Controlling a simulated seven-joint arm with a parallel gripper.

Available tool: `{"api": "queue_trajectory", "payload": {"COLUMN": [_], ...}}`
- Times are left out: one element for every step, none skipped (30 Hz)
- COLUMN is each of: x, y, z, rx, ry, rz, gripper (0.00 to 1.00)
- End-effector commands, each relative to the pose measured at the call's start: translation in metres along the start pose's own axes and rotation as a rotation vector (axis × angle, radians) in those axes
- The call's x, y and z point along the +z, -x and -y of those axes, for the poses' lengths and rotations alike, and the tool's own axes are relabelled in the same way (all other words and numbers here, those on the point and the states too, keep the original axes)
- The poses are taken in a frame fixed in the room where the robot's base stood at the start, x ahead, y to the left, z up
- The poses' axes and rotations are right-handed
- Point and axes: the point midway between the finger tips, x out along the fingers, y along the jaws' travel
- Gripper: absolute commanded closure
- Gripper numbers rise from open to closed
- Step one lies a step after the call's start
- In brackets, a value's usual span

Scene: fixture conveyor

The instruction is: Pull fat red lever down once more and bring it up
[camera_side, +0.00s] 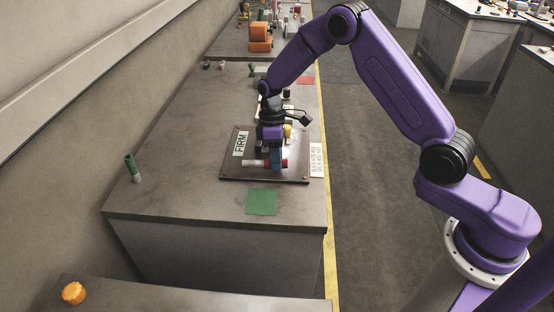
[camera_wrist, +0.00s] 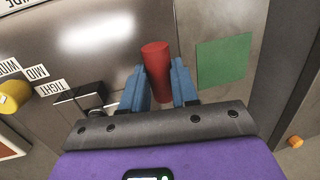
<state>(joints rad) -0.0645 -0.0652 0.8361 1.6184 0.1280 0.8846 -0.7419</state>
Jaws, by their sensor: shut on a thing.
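The fat red lever (camera_wrist: 155,58) is a thick red cylinder in the wrist view, standing between the two blue fingers of my gripper (camera_wrist: 160,88). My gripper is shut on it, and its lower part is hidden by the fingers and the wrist. In the side view my gripper (camera_side: 277,157) is low over the dark fixture plate (camera_side: 220,172), and a bit of the red lever (camera_side: 284,163) shows beside the blue fingers. A pale grey rod (camera_side: 253,163) lies to the left of the fingers. I cannot tell exactly how far the lever is tilted.
The plate bears a FIRM label (camera_side: 241,143) and a yellow knob (camera_side: 288,131). The wrist view shows MID (camera_wrist: 36,73) and TIGHT (camera_wrist: 52,88) labels. A green square (camera_side: 261,201) lies in front of the plate. A green cylinder (camera_side: 131,168) stands far left; the tabletop between is clear.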

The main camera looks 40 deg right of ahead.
Motion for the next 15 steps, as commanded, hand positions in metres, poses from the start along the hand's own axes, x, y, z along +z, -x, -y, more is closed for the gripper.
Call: {"api": "queue_trajectory", "payload": {"x": [-0.002, -0.002, -0.003, -0.004, -0.004, -0.005, -0.006, -0.007, -0.008, -0.009, -0.010, -0.011, -0.011, -0.012, -0.013], "y": [0.003, 0.005, 0.008, 0.010, 0.012, 0.015, 0.017, 0.018, 0.021, 0.023, 0.025, 0.027, 0.029, 0.030, 0.032], "z": [0.000, 0.001, 0.001, 0.002, 0.002, 0.002, 0.003, 0.003, 0.004, 0.004, 0.004, 0.005, 0.005, 0.005, 0.006], "rx": [0.002, 0.002, 0.002, 0.003, 0.002, 0.002, 0.002, 0.002, 0.002, 0.002, 0.002, 0.002, 0.002, 0.002, 0.002], "ry": [-0.004, -0.006, -0.013, -0.016, -0.021, -0.027, -0.031, -0.036, -0.041, -0.046, -0.050, -0.056, -0.060, -0.063, -0.067], "rz": [0.027, 0.046, 0.073, 0.094, 0.116, 0.146, 0.168, 0.190, 0.218, 0.238, 0.259, 0.285, 0.302, 0.320, 0.343], "gripper": [1.00, 1.00, 1.00, 1.00, 1.00, 1.00, 1.00, 1.00, 1.00, 1.00, 1.00, 1.00, 1.00, 1.00, 1.00]}}
